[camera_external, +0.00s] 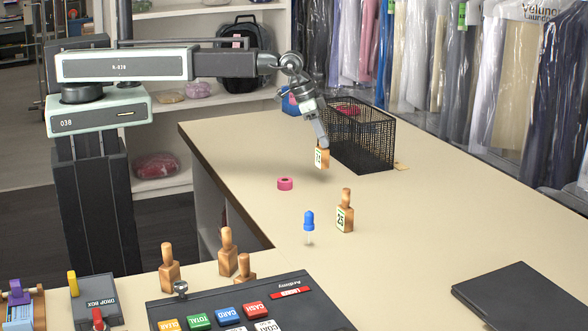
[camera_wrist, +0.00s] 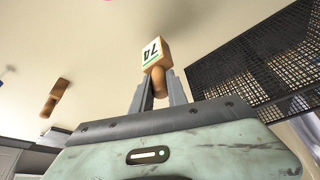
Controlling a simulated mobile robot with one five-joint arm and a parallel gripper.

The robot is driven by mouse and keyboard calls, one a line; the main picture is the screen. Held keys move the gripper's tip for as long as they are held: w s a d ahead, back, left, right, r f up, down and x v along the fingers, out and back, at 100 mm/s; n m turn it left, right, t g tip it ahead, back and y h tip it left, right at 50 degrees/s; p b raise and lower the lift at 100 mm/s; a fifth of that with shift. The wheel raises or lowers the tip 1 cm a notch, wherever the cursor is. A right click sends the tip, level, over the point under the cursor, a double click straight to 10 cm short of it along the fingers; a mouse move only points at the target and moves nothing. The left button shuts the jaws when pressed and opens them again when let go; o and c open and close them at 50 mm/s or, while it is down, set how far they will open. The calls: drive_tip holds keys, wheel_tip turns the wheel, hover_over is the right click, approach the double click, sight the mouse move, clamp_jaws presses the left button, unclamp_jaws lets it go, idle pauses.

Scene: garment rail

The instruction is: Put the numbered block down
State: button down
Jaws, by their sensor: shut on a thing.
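A wooden block with a white number label (camera_external: 320,157) hangs below my gripper (camera_external: 322,143) in the external view, a little above the counter beside the black mesh basket. In the wrist view my gripper (camera_wrist: 161,90) is shut on the handle of this numbered block (camera_wrist: 155,52), and the label reads 74. Another wooden block marked 25 (camera_external: 345,216) stands upright on the counter (camera_external: 420,225), to the right of and nearer than the held one.
The black mesh basket (camera_external: 359,140) stands just right of my gripper. Several handled wooden blocks (camera_external: 228,250) stand by the keypad (camera_external: 245,310). A dark folder (camera_external: 520,297) lies at right. Counter between is clear.

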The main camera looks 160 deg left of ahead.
drive_tip(key=shift+s+d, duration=0.1)
drive_tip(key=shift+d, duration=0.05)
drive_tip(key=shift+s+n, duration=0.25)
drive_tip(key=shift+n, duration=0.35)
drive_tip(key=shift+w+d, duration=0.2)
drive_tip(key=shift+d, duration=0.05)
drive_tip(key=w+d+m, duration=0.3)
drive_tip(key=w+d, duration=1.2)
drive_tip(key=d, duration=0.3)
drive_tip(key=w+d+m+t, duration=0.1)
drive_tip(key=w+d+m, duration=0.1)
drive_tip(key=w+d, duration=1.4)
drive_tip(key=d, duration=0.2)
drive_tip(key=shift+d+r+m+t+h, duration=0.15)
drive_tip(key=shift+d+m+t+h, duration=0.15)
drive_tip(key=shift+d+m+h, duration=0.1)
